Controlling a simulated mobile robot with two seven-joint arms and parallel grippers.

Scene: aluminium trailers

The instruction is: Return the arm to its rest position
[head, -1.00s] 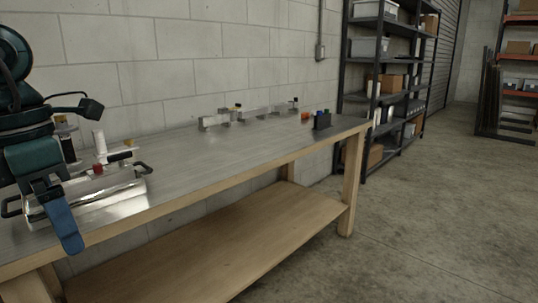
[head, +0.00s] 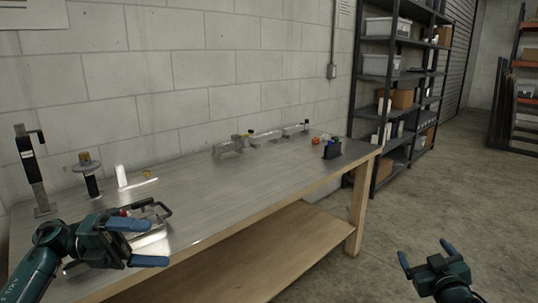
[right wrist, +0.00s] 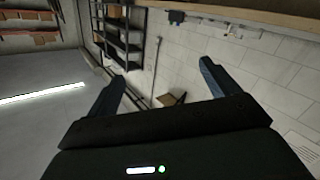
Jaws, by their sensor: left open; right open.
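My left arm comes in from the lower left in the head view. My left gripper (head: 146,243) is open over the near left end of the metal-topped workbench (head: 200,195), in front of a shiny metal box with a dark handle (head: 150,245), which it partly hides. I cannot tell whether it touches the box. My right gripper (head: 424,252) is open and empty at the lower right, over the concrete floor and clear of the bench. Its two blue fingers also show apart in the right wrist view (right wrist: 160,85), with nothing between them.
On the bench stand a black upright tool (head: 32,168), a spool-topped stand (head: 90,175), a white cylinder (head: 121,176), metal brackets (head: 228,149) and a dark holder (head: 332,150). A dark shelf rack (head: 385,100) stands behind the bench. The floor at right is open.

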